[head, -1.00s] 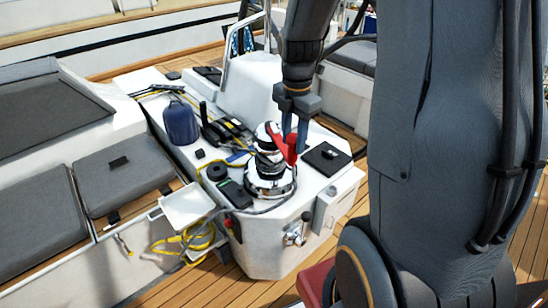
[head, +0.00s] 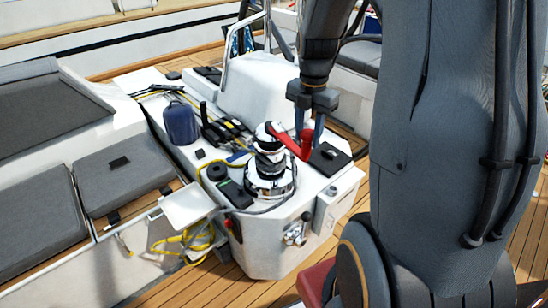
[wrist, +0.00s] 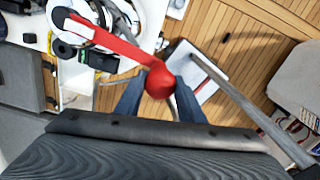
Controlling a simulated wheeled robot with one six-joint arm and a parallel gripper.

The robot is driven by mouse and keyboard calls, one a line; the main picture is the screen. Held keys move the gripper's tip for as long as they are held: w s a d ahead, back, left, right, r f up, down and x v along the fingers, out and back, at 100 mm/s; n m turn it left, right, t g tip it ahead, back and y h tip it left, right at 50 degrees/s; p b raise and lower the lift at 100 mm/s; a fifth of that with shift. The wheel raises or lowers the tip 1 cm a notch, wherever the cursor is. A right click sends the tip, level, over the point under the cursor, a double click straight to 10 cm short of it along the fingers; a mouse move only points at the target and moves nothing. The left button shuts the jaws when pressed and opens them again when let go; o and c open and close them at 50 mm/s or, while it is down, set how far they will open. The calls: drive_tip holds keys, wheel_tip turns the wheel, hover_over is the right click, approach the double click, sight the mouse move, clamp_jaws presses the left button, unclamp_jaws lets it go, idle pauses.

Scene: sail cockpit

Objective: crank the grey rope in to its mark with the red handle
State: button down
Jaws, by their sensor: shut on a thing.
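My gripper (head: 308,143) is shut on the handle's upright grip, with a finger on either side. In the wrist view the red knob (wrist: 160,82) of the handle is between the two blue-grey fingers. The grey rope (head: 272,208) runs around the winch's base and along the console's front edge. I cannot make out its mark.
A blue bag (head: 180,123), black clutches (head: 212,128) with a yellow rope, and a black round knob (head: 216,172) stand on the console left of the winch. A black hatch (head: 329,159) lies right of it. A metal rail (head: 228,60) rises behind.

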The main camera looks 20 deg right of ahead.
drive_tip(key=d+n, duration=0.1)
drive_tip(key=d, duration=0.2)
drive_tip(key=shift+w+f+n, duration=0.2)
drive_tip(key=shift+w+n, duration=0.15)
drive_tip(key=shift+n, duration=0.05)
drive_tip(key=c, duration=1.1)
unclamp_jaws()
drive_tip(key=shift+w+a, duration=0.1)
drive_tip(key=shift+a, duration=0.1)
drive_tip(key=shift+d, duration=0.1)
drive_tip(key=shift+d, duration=0.1)
drive_tip(key=o, duration=0.3)
drive_tip(key=shift+o, duration=0.2)
drive_tip(key=shift+r, duration=0.1)
